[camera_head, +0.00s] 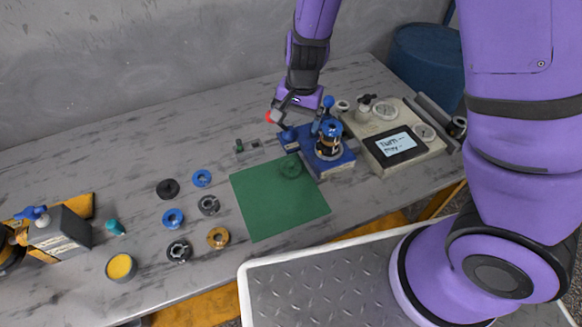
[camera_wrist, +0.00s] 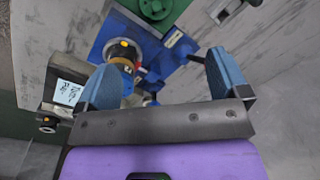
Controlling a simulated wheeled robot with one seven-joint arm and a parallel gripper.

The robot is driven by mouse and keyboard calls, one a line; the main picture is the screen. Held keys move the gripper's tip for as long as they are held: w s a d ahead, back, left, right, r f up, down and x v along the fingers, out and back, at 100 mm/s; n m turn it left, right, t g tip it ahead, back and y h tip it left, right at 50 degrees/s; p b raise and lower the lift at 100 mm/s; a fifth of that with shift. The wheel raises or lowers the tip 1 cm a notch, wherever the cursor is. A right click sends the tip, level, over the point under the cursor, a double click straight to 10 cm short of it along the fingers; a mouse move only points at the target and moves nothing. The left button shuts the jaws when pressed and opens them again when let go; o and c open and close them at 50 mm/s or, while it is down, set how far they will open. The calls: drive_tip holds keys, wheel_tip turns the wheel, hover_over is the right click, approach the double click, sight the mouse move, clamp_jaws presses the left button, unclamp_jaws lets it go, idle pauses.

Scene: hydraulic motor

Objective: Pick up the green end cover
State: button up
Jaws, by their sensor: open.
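The green end cover (camera_head: 291,168) is a small round dark-green piece lying on the green mat (camera_head: 275,210), near the mat's upper right edge. In the wrist view the cover (camera_wrist: 155,8) shows at the top edge, partly cut off. My gripper (camera_head: 303,128) is above the blue fixture, beyond the cover and apart from it. In the wrist view my gripper (camera_wrist: 165,72) has its two blue fingers wide apart, with nothing held between them.
The blue fixture (camera_head: 340,165) carries an upright motor assembly (camera_head: 329,140) close to my gripper and the cover. A tester (camera_head: 425,150) with a screen stands to the right. Several rings (camera_head: 209,205) lie left of the mat. The mat's lower part is clear.

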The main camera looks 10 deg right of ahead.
drive_tip(key=h, duration=0.1)
hover_over(291, 164)
wheel_tip(291, 164, down, 6)
drive_tip(key=shift+m, duration=0.4)
drive_tip(key=shift+f, duration=5.7)
drive_tip(key=c, duration=1.1)
drive_tip(key=shift+r, duration=0.15)
